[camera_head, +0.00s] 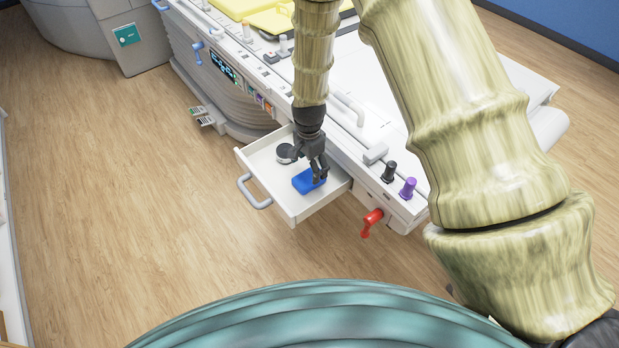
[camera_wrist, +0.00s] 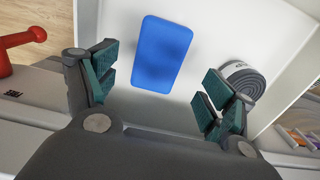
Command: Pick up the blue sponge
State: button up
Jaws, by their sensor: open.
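The blue sponge (camera_head: 306,182) lies flat in an open white drawer (camera_head: 292,206). In the wrist view the blue sponge (camera_wrist: 163,54) is a rounded rectangle on the white drawer floor, a little left of centre and ahead of my fingers. My gripper (camera_head: 318,176) points down over the drawer, close to the sponge and partly covering it in the head view. In the wrist view my gripper (camera_wrist: 158,88) has its fingers spread wide, one on each side of the sponge's near end, with nothing between the pads. The exact height above the sponge is hard to tell.
A dark grey roll (camera_wrist: 243,80) lies in the drawer to the right of the sponge; it also shows in the head view (camera_head: 286,152). The drawer walls stand close around. A red lever (camera_head: 371,221) and a purple knob (camera_head: 408,187) stick out nearby.

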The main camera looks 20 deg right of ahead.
aim_at(309, 177)
jog(key=shift+s+f+p, duration=0.15)
jog(key=shift+f+p, duration=0.15)
jog(key=shift+f, duration=0.1)
jog(key=shift+f+p, duration=0.8)
jog(key=shift+f, duration=1.45)
jog(key=c, duration=0.9)
